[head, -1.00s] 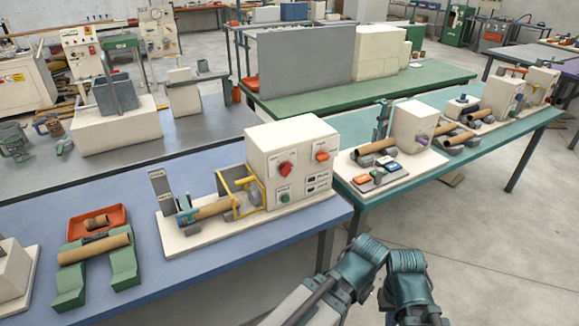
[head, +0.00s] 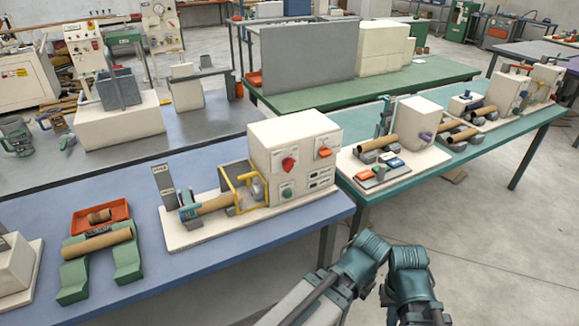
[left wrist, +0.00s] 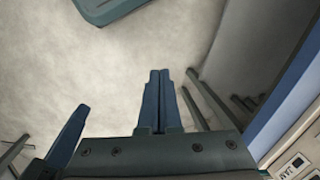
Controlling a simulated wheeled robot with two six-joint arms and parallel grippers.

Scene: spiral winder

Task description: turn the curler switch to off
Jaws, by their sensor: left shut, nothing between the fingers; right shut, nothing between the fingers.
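The spiral winder's white control box (head: 294,160) stands on a white base on the blue table. Its front carries a red rotary knob (head: 289,163), an orange switch (head: 324,152), a green button (head: 288,193) and small dark-framed panels (head: 320,180). The labels are too small to read, so I cannot tell which one is the curler switch. My left gripper (left wrist: 157,75) is shut and empty in the left wrist view. Part of a white labelled panel (left wrist: 298,164) shows at lower right there.
A yellow frame (head: 240,187) and a brown tube (head: 215,203) are left of the box. A green stand (head: 127,260) and an orange tray (head: 82,229) are farther left. A teal table (head: 400,195) with other machines stands at right. The floor (head: 480,250) in front is clear.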

